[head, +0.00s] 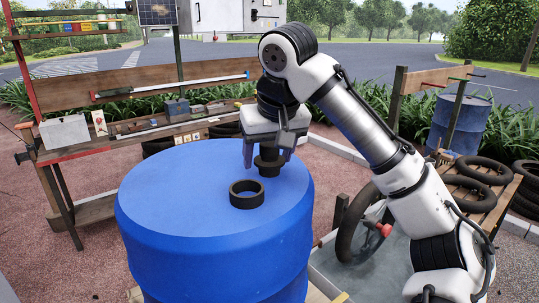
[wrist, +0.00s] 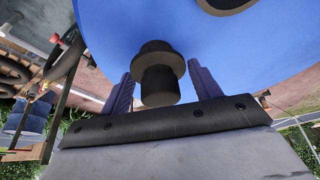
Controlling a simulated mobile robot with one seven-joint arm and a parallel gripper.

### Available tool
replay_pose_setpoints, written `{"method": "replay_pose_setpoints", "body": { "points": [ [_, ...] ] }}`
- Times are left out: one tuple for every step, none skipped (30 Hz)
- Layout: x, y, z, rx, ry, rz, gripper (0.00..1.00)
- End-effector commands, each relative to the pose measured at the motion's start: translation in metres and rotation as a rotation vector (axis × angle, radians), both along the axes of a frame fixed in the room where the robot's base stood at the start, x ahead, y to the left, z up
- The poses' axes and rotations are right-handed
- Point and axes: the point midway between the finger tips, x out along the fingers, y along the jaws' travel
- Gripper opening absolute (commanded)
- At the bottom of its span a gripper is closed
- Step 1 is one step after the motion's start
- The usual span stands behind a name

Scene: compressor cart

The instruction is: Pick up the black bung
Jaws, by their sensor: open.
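The black bung (head: 268,168) is a dark, stepped cylinder with a wide flange and a narrower knob. It appears to stand upright on top of the blue drum (head: 165,195), near the far right of its lid. My gripper (head: 267,157) points down over it, with one finger on each side. In the wrist view the bung (wrist: 160,78) shows between the two open fingers of my gripper (wrist: 161,70), with a gap on both sides. Its underside is hidden.
A black ring (head: 247,204) lies on the drum lid nearer the camera, just left of the bung. A wooden bench (head: 85,150) with tools stands behind left. A cart with tyres (head: 475,190) is at right. The drum's left top is clear.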

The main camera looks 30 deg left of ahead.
Motion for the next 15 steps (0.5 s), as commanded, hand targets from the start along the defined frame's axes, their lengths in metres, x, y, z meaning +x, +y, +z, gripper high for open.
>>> {"method": "replay_pose_setpoints", "body": {
  "points": [
    [-0.0001,0.0006,-0.0011,0.0,0.0,0.001,0.63],
    [-0.0001,0.0007,-0.0016,0.0,0.0,0.001,0.63],
    [0.0001,0.0008,-0.0019,0.0,0.0,0.001,0.63],
    [0.0001,0.0008,-0.0019,0.0,0.0,0.001,0.63],
    [0.0001,0.0008,-0.0019,0.0,0.0,0.001,0.63],
    [0.0001,0.0008,-0.0019,0.0,0.0,0.001,0.63],
    [0.0001,0.0007,-0.0018,0.0,0.0,0.001,0.63],
    [0.0001,0.0007,-0.0018,0.0,0.0,0.001,0.6],
    [0.0001,0.0007,-0.0018,0.0,0.0,0.001,0.55],
    [0.0001,0.0007,-0.0018,0.0,0.0,0.001,0.51],
    [0.0001,0.0007,-0.0018,0.0,0.0,0.001,0.47],
    [0.0001,0.0007,-0.0017,0.0,0.0,0.001,0.42],
    [0.0001,0.0007,-0.0017,0.0,0.0,0.001,0.38],
    [0.0001,0.0007,-0.0017,0.0,0.0,0.001,0.34],
    [0.0002,0.0006,-0.0017,0.0,0.0,0.001,0.29]
  ]
}}
